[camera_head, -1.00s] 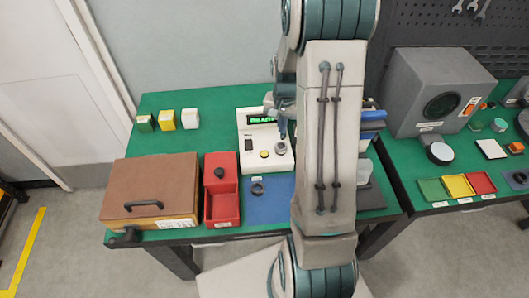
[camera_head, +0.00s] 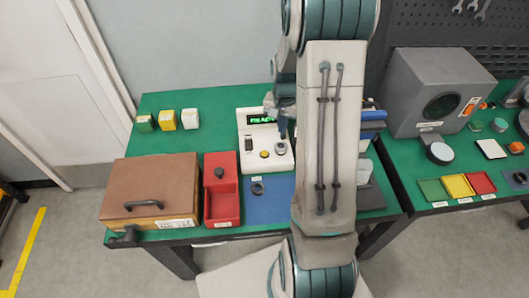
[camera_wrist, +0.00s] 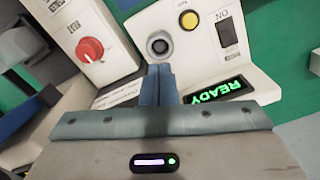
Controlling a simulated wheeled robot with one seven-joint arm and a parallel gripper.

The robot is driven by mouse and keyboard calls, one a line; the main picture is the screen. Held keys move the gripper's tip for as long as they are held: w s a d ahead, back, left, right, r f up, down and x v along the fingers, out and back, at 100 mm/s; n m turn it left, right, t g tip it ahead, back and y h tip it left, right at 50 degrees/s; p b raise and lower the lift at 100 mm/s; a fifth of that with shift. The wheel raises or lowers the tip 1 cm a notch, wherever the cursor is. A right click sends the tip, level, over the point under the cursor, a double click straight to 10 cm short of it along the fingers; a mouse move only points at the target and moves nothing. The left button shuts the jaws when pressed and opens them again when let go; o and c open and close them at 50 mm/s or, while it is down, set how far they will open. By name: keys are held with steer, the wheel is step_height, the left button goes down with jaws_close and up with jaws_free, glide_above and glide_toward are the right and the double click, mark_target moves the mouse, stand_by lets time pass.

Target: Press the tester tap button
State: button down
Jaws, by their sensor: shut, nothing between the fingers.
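The white tester (camera_head: 257,162) stands on the green table in the head view, behind the blue mat. Its green display reads READY in the wrist view (camera_wrist: 217,90). A round yellow button (camera_wrist: 189,20) and a grey ring with a dark centre (camera_wrist: 159,44) sit on its face. The yellow button also shows in the head view (camera_head: 264,154). My gripper (camera_wrist: 158,69) is shut and empty, its fingertips just short of the grey ring in the wrist picture. I cannot tell whether they touch the tester. My arm hides the tester's right side in the head view.
A white box with a red knob (camera_wrist: 90,49) stands beside the tester. A red tray (camera_head: 222,206), a brown case (camera_head: 150,180) and a blue mat with a dark ring (camera_head: 257,188) lie in front. Three small blocks (camera_head: 167,120) stand at the back left.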

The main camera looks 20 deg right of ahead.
steer(key=s+a+r+n+t, duration=0.1)
steer(key=s+a+r+n, duration=0.1)
steer(key=s+a+r, duration=0.35)
steer(key=s+a+r+n+t, duration=0.1)
steer(key=s+a+r+n, duration=0.15)
steer(key=r, duration=0.55)
steer(key=s+a+r+n+t, duration=0.1)
steer(key=s+a+r, duration=0.1)
steer(key=s, duration=0.3)
steer(key=s+a+r+n, duration=0.2)
steer(key=s+a+r, duration=0.1)
steer(key=s, duration=0.3)
steer(key=shift+a+t, duration=0.4)
steer(key=shift+r, duration=0.1)
